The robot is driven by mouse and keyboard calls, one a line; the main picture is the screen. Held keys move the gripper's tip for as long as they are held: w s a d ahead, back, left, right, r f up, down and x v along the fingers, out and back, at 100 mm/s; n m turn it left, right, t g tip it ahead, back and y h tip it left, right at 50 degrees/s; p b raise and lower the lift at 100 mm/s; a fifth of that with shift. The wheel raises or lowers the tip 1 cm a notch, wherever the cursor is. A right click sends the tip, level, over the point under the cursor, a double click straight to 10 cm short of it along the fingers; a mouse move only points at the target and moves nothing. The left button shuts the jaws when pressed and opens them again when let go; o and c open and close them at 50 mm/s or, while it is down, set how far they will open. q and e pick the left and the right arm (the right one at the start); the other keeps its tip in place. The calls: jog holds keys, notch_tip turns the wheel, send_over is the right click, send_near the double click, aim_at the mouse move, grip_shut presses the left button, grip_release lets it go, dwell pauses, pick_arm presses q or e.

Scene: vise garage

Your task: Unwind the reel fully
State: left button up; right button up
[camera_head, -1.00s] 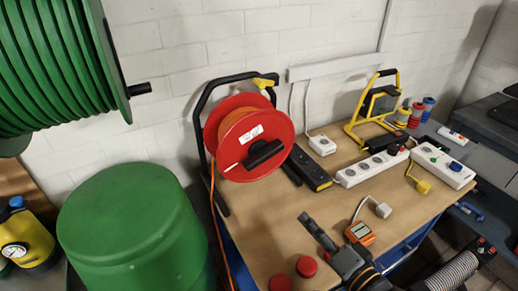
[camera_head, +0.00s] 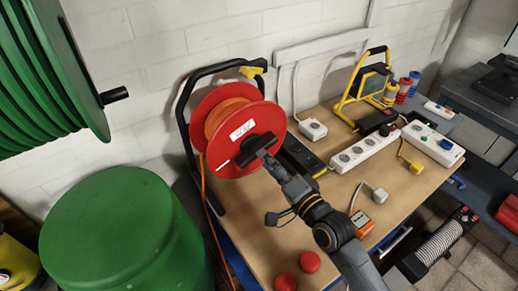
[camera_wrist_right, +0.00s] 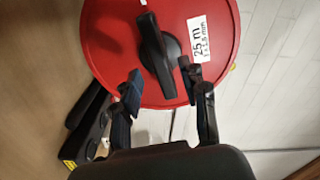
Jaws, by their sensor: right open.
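The red cable reel (camera_head: 267,115) stands on a black frame (camera_head: 182,125) with a yellow grip at the back left of the table. It carries orange cable (camera_head: 217,113), and a strand (camera_head: 206,195) hangs down past the table's left edge. A black handle (camera_head: 247,152) crosses its face; the wrist view shows the handle (camera_wrist_right: 157,55) beside a white "25 m" label (camera_wrist_right: 200,38). My right gripper (camera_wrist_right: 161,82) is open, its fingertips on either side of the handle's near end, without clear contact. It covers part of the handle in the head view (camera_head: 266,158). My left gripper is out of view.
A large green reel (camera_head: 40,75) with a black knob and a green barrel (camera_head: 115,225) fill the left. Right of the red reel are a black power strip (camera_head: 297,155), white power strips (camera_head: 366,150) and a yellow lamp (camera_head: 345,100). Red caps (camera_head: 310,262) lie near the front.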

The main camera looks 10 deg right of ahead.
aim_at(243, 136)
jog(key=x, duration=0.4)
jog(key=shift+a, duration=0.2)
jog(key=shift+c, duration=0.3)
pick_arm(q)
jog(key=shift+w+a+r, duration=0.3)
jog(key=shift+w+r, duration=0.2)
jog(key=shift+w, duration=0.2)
pick_arm(e)
jog(key=shift+d, duration=0.1)
grip_shut()
